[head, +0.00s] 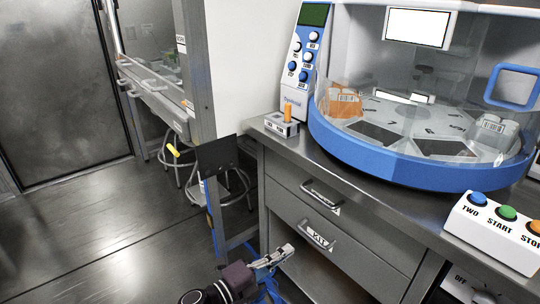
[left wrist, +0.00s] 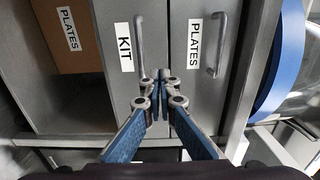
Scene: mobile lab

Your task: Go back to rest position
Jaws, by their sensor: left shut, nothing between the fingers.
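My left gripper (head: 283,254) comes in from the bottom of the head view, in front of the drawers of the metal bench. It is shut and empty. In the left wrist view, its fingertips (left wrist: 160,78) meet in front of the drawer labelled KIT (left wrist: 115,90). The drawer handle (left wrist: 141,45) stands just beyond the fingertips; I cannot tell whether they touch. The KIT drawer (head: 290,222) looks closed. My right gripper is in neither view.
A blue and white machine (head: 400,165) with a clear cover stands on the bench. A button box (head: 500,228) sits at the bench's right edge. A small box with an orange piece (head: 288,112) is at the left corner. Open floor (head: 110,230) lies to the left; stools are behind.

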